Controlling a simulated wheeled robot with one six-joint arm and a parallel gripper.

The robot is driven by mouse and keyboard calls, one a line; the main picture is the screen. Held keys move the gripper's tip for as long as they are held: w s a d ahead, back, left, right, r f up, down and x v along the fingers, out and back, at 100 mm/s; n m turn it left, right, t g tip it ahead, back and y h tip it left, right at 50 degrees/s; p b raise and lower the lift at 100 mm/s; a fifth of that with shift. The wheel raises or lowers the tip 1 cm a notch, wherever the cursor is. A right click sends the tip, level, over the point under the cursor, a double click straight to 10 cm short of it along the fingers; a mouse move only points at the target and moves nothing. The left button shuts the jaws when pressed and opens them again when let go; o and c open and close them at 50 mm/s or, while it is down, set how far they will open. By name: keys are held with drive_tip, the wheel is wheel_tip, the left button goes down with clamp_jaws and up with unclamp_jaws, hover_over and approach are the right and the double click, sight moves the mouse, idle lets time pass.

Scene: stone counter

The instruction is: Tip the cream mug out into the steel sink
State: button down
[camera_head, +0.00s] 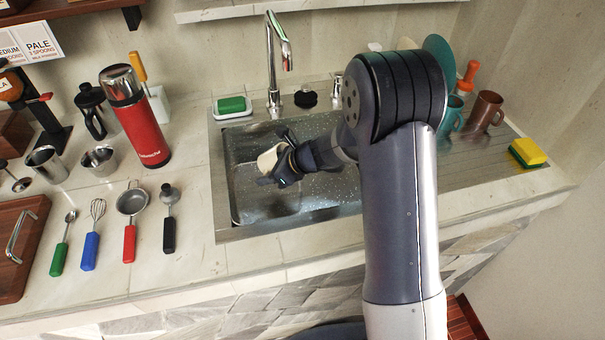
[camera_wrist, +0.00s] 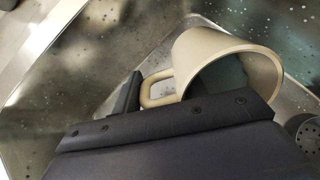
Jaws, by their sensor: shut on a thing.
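The cream mug (camera_head: 268,160) is over the left part of the steel sink (camera_head: 225,195) in the head view. It also shows in the wrist view (camera_wrist: 195,50), tilted on its side with its open mouth facing right and down. Its inside looks dark in part. My gripper (camera_head: 283,165) is shut on the mug at its handle, which shows beside a dark finger in the wrist view (camera_wrist: 140,95). The fingertips are partly hidden by the gripper body. I cannot tell whether any liquid is leaving the mug.
A chrome tap (camera_head: 272,60) rises behind the sink, with a green sponge (camera_head: 231,105) beside it. A teal mug (camera_head: 452,115) and a brown mug (camera_head: 486,110) stand on the drainer at right. A red flask (camera_head: 140,125) and several utensils occupy the left counter.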

sight(276, 159)
drive_tip(key=shift+d+r+t+y+b, duration=0.1)
drive_tip(key=shift+r+t+y+b, duration=0.4)
drive_tip(key=shift+b, duration=1.3)
drive_tip(key=shift+d+r+t+y+b, duration=0.15)
drive_tip(key=shift+y+b, duration=0.75)
drive_tip(key=shift+b, duration=0.9)
drive_tip(key=shift+a+r+t+y+b, duration=0.15)
drive_tip(key=shift+r+y+b, duration=0.4)
drive_tip(key=shift+b, duration=1.25)
drive_tip(key=shift+s+d+r+t+y+b, duration=0.15)
drive_tip(key=shift+d+y+b, duration=0.3)
drive_tip(key=shift+b, duration=0.4)
drive_tip(key=shift+s+d+r+t+y+b, duration=0.15)
drive_tip(key=shift+d+y+b, duration=0.3)
drive_tip(key=shift+b, duration=0.4)
drive_tip(key=shift+r, duration=0.3)
drive_tip(key=shift+r+y, duration=0.25)
drive_tip(key=shift+r, duration=0.05)
drive_tip(key=shift+s+d+r+t+y, duration=0.1)
drive_tip(key=shift+r+t+y, duration=0.3)
drive_tip(key=shift+r, duration=0.55)
